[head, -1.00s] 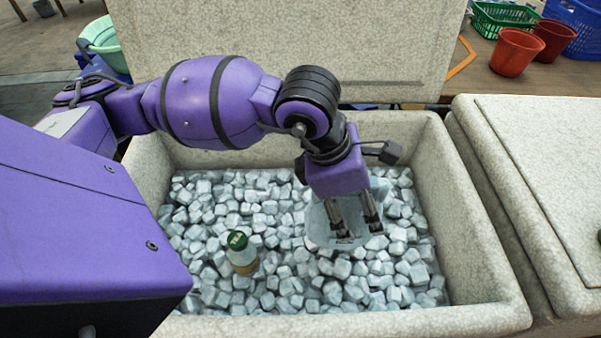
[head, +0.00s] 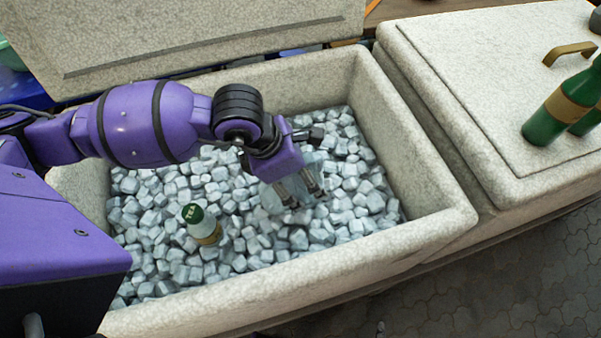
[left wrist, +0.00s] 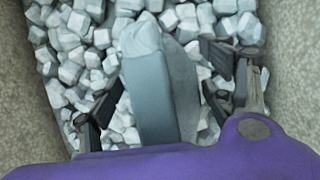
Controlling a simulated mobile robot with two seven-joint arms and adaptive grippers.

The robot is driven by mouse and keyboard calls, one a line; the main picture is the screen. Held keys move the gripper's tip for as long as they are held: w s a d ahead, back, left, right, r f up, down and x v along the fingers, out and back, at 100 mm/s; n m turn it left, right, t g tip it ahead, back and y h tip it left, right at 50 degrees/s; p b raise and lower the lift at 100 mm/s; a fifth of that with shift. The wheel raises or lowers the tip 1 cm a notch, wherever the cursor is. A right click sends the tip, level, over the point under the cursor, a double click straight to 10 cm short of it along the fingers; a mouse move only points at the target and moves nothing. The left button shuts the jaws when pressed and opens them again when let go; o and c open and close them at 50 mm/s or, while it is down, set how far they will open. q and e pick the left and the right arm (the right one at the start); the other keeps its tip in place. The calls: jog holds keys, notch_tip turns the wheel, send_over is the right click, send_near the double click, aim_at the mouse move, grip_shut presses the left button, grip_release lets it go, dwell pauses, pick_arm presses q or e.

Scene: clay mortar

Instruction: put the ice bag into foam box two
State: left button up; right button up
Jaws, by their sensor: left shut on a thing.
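The ice bag (head: 271,200) is a pale blue, translucent bag in the open foam box (head: 240,297), at the ice cubes. My left gripper (head: 303,196) reaches down into this box and is shut on the bag. In the left wrist view, the bag (left wrist: 148,90) stands between the fingers of my left gripper (left wrist: 165,88). I cannot tell whether the bag still touches the ice. A second foam box, with its lid (head: 490,75) shut, stands on the right. No label shows which is box two. My right gripper is not in view.
A green tea bottle (head: 203,224) stands in the ice (head: 345,205), left of my gripper. Green bottles (head: 560,108) stand on the shut lid beside its brown handle (head: 570,52). The open box's raised lid (head: 200,35) is behind. Paved floor (head: 520,275) shows at lower right.

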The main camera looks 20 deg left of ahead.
pick_arm(q)
jog(key=shift+w, duration=0.1)
jog(key=o, duration=2.1)
jog(key=shift+f, duration=0.1)
jog(key=v, duration=1.2)
